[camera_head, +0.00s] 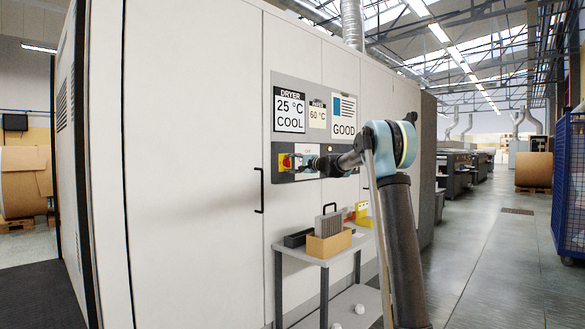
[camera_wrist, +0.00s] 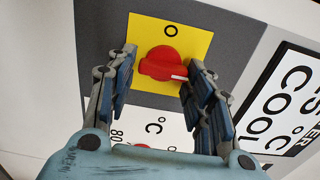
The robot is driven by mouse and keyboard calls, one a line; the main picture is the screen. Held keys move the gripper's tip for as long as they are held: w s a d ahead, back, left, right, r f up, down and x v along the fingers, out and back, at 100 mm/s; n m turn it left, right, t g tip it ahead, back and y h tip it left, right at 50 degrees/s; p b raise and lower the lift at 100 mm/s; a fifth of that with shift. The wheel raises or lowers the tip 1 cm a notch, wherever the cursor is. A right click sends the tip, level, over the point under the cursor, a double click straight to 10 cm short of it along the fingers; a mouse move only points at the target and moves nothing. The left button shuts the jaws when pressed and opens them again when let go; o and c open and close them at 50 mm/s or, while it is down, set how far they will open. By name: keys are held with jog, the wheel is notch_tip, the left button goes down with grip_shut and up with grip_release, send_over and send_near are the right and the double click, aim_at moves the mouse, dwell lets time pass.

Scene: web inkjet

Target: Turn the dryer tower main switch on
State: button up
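The dryer tower's main switch is a red rotary knob (camera_wrist: 160,62) on a yellow plate (camera_wrist: 198,38); both also show small in the head view as the red knob (camera_head: 286,162). In the wrist view an "O" mark stands above the knob, and the white line on its handle points right and slightly down. My gripper (camera_wrist: 162,68) is in front of the panel with one finger on each side of the knob. The fingers are apart. A small gap shows on the left; whether the right finger touches the handle's end I cannot tell.
A second dial plate (camera_wrist: 160,128) with °C markings lies below the switch in the wrist view. The dryer display (camera_head: 290,108) reads 25 °C COOL. A small table (camera_head: 330,252) with boxes stands below. A black door handle (camera_head: 260,190) is left of the panel.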

jog(key=shift+o, duration=0.8)
jog(key=shift+w, duration=0.1)
jog(key=v, duration=1.2)
jog(key=shift+f, duration=0.1)
